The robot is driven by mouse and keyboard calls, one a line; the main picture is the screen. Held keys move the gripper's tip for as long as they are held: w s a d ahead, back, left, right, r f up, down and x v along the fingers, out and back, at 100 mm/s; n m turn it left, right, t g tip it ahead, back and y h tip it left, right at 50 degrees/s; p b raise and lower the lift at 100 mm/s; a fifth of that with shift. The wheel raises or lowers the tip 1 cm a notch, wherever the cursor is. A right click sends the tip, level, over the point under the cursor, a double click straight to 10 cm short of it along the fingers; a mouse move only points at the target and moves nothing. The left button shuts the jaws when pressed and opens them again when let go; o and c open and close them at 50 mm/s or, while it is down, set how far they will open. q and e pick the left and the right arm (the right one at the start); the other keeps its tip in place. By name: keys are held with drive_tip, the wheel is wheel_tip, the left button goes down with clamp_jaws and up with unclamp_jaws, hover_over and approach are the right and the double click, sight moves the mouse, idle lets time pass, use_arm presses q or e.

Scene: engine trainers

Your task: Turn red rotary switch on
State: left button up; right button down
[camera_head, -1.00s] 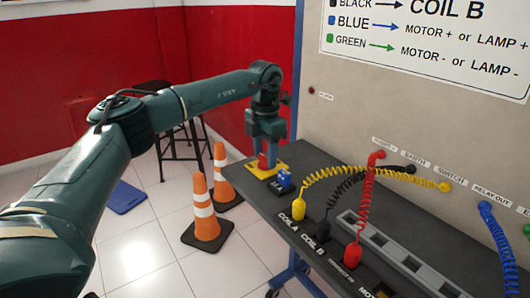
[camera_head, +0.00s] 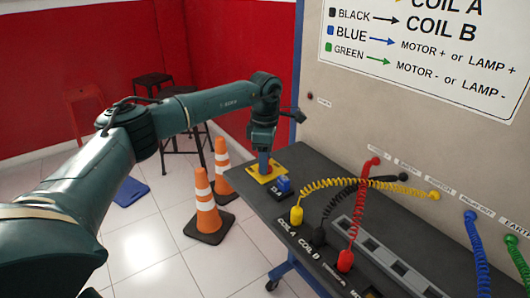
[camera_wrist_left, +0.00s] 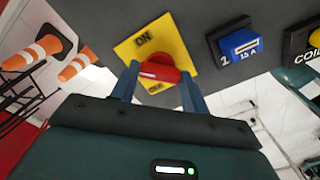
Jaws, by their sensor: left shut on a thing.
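The red rotary switch (camera_wrist_left: 158,72) sits on a yellow plate (camera_wrist_left: 128,48) marked ON in the left wrist view. In the head view the yellow plate (camera_head: 281,168) is at the far left end of the dark bench, and the red knob is hidden behind the gripper. My left gripper (camera_head: 264,163) comes down over the plate. In the left wrist view, the fingers of my left gripper (camera_wrist_left: 158,80) stand on both sides of the red knob and are shut on it. The right gripper is not in view.
A blue 15 A switch (camera_head: 284,184) is just beside the yellow plate. Coiled yellow, black and red cables (camera_head: 352,218) run from bench to panel (camera_head: 390,120). Orange cones (camera_head: 207,207) and stools (camera_head: 182,135) stand on the floor to the left.

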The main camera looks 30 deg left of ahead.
use_arm(q)
drive_tip(key=m+p, duration=0.1)
drive_tip(key=m, duration=0.2)
drive_tip(key=shift+r+m, duration=0.1)
drive_tip(key=shift+m, duration=0.3)
drive_tip(key=m, duration=0.5)
drive_tip(key=shift+d+m, duration=0.1)
drive_tip(key=shift+m, duration=0.3)
drive_tip(key=o, duration=1)
drive_tip(key=shift+r, duration=6.55)
drive_tip(key=shift+f, duration=0.1)
